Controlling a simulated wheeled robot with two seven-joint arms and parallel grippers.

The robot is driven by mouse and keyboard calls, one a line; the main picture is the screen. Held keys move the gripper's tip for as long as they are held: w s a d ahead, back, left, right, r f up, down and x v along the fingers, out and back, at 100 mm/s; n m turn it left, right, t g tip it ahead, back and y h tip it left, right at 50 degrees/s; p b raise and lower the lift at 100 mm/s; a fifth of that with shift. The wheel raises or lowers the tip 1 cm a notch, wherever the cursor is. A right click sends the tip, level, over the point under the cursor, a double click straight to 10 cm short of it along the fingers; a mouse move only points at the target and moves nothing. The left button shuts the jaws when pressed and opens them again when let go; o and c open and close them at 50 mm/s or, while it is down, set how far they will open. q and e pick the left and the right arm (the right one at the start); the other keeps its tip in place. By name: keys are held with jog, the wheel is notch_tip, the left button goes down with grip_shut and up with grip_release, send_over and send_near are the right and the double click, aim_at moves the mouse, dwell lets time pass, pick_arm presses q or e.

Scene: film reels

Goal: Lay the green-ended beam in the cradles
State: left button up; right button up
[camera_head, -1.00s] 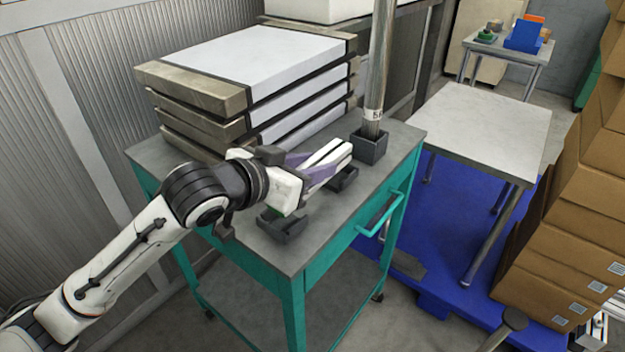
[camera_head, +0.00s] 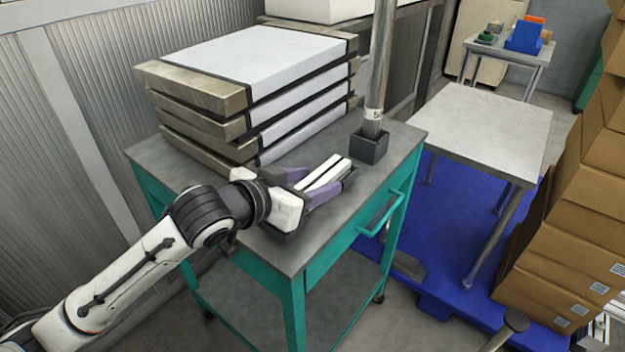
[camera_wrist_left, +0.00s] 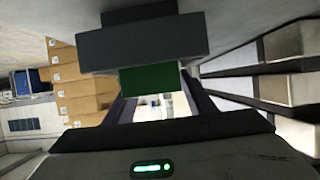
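My left gripper (camera_head: 330,176) is low over the front of the grey cart top (camera_head: 375,205), its fingers pointing away to the right. The green end of the beam (camera_wrist_left: 150,80) shows between the fingers in the left wrist view, which looks upside down. The gripper appears closed around the beam. A dark grey cradle (camera_wrist_left: 140,48) is right by the green end, on the cart-top side of it. The gripper hides most of the cradles and the beam in the head view. I cannot tell whether the beam touches the cradle floors. My right gripper is not in view.
A stack of flat cases (camera_head: 250,85) fills the back of the cart. A metal post (camera_head: 378,85) stands in a dark square base (camera_head: 368,148) just beyond my fingertips. A pale table (camera_head: 490,125) and brown cartons (camera_head: 575,245) are to the right.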

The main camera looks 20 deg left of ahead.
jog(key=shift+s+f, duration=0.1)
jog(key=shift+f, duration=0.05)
pick_arm(q)
jog(key=shift+r, duration=0.6)
jog(key=v, duration=0.9)
jog(key=shift+s, duration=0.15)
jog(key=s+r+p, duration=0.1)
jog(key=p, duration=0.2)
jog(key=shift+a, duration=0.3)
jog(key=shift+s+a+p, duration=0.1)
jog(key=shift+s+p, duration=0.15)
jog(key=shift+p, duration=0.25)
jog(key=shift+s+a+p, duration=0.1)
jog(key=shift+s+p, duration=0.25)
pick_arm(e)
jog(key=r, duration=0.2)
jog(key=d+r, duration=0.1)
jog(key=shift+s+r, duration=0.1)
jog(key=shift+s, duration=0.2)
pick_arm(q)
jog(key=shift+s, duration=0.1)
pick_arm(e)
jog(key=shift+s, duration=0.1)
